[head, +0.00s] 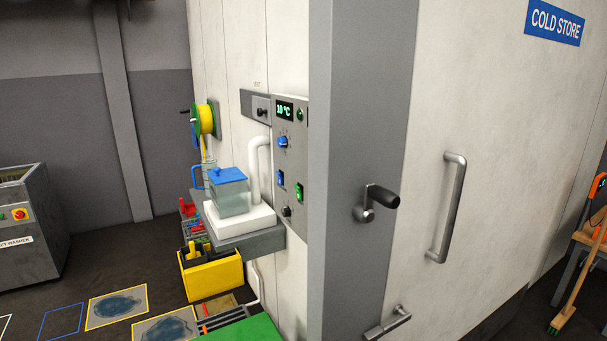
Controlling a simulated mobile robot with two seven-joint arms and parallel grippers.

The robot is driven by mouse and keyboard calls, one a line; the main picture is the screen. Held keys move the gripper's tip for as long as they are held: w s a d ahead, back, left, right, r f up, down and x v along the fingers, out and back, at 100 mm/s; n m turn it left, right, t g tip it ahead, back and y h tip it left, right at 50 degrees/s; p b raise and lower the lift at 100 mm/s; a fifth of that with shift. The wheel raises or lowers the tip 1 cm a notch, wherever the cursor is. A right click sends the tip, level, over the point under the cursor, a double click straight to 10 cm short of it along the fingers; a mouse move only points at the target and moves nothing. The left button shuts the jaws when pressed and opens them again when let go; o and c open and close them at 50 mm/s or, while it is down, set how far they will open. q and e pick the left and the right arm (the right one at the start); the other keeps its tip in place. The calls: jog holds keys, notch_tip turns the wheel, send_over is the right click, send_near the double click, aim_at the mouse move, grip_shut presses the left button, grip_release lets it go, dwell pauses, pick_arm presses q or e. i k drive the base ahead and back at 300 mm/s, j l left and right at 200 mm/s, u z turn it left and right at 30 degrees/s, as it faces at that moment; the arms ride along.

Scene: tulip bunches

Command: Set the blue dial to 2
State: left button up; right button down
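The blue dial (283,142) is a small knob on the grey control panel (292,215), below a green display (285,110) that reads about 10 °C. The marks around the dial are too small to read, so its setting cannot be told. A blue switch (280,179) and a green switch (299,192) sit lower on the panel, with a dark knob (286,211) beneath them. Neither of my grippers is in the head view.
A grey door post (345,250) and black-gripped handle (380,198) stand right of the panel. A shelf (262,241) with a blue-lidded clear container (230,193) juts out to its left. A yellow box (212,275) is below. Dark floor shows at left.

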aim_at(282, 142)
jog(key=k, duration=0.6)
jog(key=z, duration=1.8)
jog(key=j, duration=0.8)
jog(key=k+j, duration=0.1)
jog(key=j, duration=0.75)
jog(key=k+j, duration=0.1)
jog(key=j, duration=0.7)
